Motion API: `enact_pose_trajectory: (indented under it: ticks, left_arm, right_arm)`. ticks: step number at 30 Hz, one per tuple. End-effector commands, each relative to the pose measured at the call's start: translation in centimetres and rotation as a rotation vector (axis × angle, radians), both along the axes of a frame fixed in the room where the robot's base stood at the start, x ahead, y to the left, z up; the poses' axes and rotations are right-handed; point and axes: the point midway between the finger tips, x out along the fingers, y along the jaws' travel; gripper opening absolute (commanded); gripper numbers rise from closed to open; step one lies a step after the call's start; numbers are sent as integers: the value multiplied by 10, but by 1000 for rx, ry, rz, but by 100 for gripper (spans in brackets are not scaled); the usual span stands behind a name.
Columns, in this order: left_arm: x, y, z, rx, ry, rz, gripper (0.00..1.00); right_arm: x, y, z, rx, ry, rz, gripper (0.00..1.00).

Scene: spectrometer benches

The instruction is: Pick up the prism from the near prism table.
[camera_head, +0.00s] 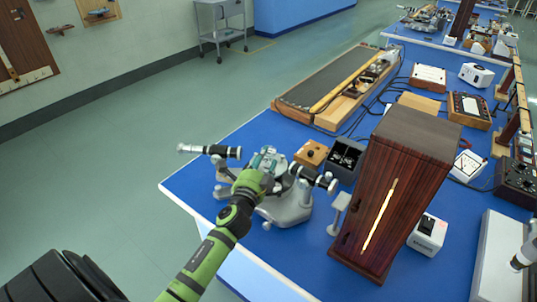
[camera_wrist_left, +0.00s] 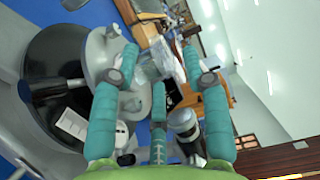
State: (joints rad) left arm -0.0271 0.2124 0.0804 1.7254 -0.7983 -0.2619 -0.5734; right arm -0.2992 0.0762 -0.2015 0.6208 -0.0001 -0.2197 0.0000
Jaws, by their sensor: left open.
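The near spectrometer (camera_head: 291,207) stands at the front left corner of the blue bench, its grey tubes pointing left and right. My left gripper (camera_head: 266,162) is over its middle, fingers at the prism table, which it mostly hides in the head view. In the left wrist view my left gripper (camera_wrist_left: 160,60) is open, its teal fingers spread. A clear, glassy block that looks like the prism (camera_wrist_left: 151,62) shows between the fingertips. Whether any finger touches it I cannot tell. The grey round prism table (camera_wrist_left: 104,52) shows beside it. My right gripper is not in view.
A tall dark wooden box (camera_head: 395,190) stands right of the spectrometer. A small wooden block (camera_head: 311,153) and a dark open case (camera_head: 345,158) sit behind it. A long track board (camera_head: 335,85) lies farther back. Bare blue bench (camera_head: 225,135) is free at the left.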

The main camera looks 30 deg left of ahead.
Motion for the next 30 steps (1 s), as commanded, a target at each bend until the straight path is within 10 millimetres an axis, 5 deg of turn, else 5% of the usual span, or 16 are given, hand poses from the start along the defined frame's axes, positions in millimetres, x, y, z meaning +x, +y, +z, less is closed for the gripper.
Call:
enact_pose_trajectory:
  ticks: [7, 11, 23, 30]
  left_arm:
    - [2, 1, 0, -1, 0, 0, 46]
    - [2, 1, 0, -1, 0, 0, 0]
    - [2, 1, 1, -1, -1, 0, 0]
    - [2, 1, 23, 4, -4, -2, 0]
  right_arm:
    - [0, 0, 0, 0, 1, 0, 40]
    - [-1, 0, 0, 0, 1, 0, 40]
    - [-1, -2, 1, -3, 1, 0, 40]
    - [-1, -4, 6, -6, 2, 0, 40]
